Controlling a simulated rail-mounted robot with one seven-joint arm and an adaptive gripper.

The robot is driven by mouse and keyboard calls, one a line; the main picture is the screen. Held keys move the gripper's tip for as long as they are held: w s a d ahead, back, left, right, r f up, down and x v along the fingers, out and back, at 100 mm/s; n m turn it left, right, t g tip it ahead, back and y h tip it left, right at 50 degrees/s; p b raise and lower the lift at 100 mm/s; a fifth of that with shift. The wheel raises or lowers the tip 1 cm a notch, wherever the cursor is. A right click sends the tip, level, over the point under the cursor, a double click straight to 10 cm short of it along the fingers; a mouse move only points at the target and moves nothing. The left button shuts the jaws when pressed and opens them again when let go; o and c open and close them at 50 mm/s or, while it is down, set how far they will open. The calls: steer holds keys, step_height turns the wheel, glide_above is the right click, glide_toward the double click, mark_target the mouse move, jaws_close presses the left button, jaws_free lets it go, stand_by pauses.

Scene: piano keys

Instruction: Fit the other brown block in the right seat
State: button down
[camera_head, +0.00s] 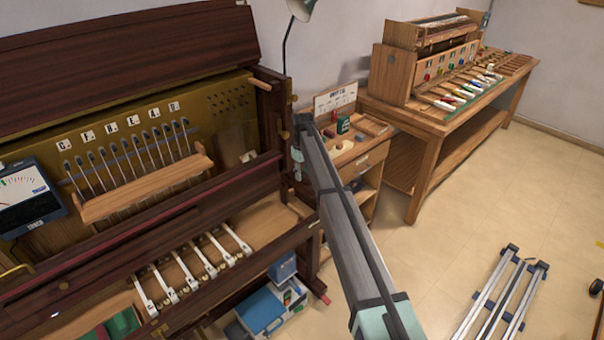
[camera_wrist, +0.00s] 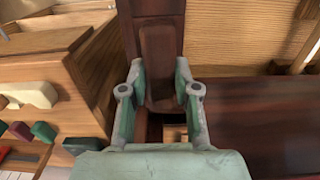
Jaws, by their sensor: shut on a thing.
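In the wrist view my gripper (camera_wrist: 162,82) is closed on a dark brown block (camera_wrist: 160,50), with one finger on each side of it. The block lies against or in front of a wider dark brown upright, and I cannot tell whether they touch. Just below the block is a small gap (camera_wrist: 173,132) in the dark wood, with lighter wood showing in it; I cannot tell whether this is the right seat. In the head view my gripper (camera_head: 297,150) is at the right end of the piano (camera_head: 262,185), mostly hidden behind my arm, and the block cannot be made out.
A small wooden cabinet (camera_head: 365,160) with small items on top stands close to the right of the piano. A workbench (camera_head: 440,125) with a key model stands farther back. White keys (camera_head: 205,262) lie exposed in the piano. The floor at right is mostly clear around a rail frame (camera_head: 498,295).

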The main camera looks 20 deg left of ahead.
steer(key=shift+f+b, duration=1.9)
steer(key=shift+f, duration=3.7)
steer(key=shift+f, duration=0.1)
steer(key=c, duration=0.8)
jaws_free()
steer(key=shift+o, duration=0.2)
step_height(320, 180, up, 12)
steer(key=shift+r, duration=0.1)
